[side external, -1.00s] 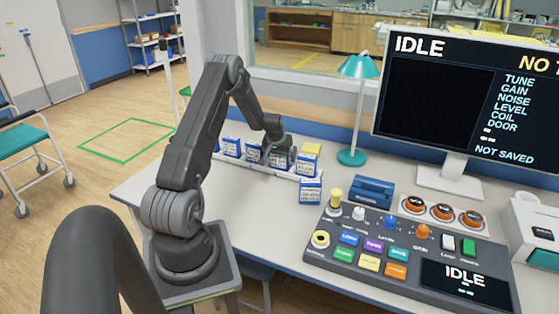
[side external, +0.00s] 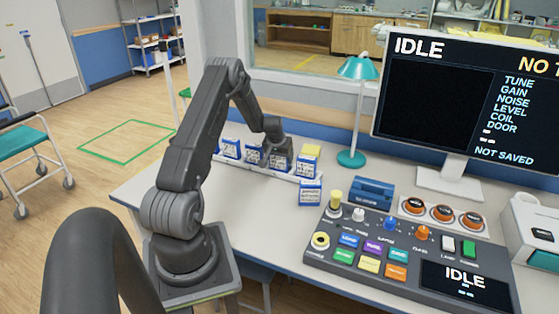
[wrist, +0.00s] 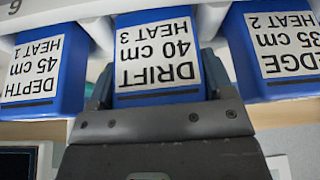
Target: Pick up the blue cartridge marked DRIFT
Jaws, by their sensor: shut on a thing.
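The blue cartridge marked DRIFT (wrist: 157,50) is in the middle of the wrist view, its white label upside down and reading DRIFT, 40 cm, HEAT 3. My gripper (wrist: 160,98) is shut on it, with a finger at each side. In the side external view my gripper (side external: 273,138) is at the rack (side external: 285,175) at the back of the desk, over the row of cartridges. Whether the DRIFT cartridge is clear of the rack cannot be told.
In the wrist view the DEPTH cartridge (wrist: 40,70) is on the left and the EDGE cartridge (wrist: 275,48) on the right, both close by. A loose blue cartridge (side external: 311,192) stands in front of the rack. A teal lamp (side external: 356,110) and the control panel (side external: 400,258) are to the right.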

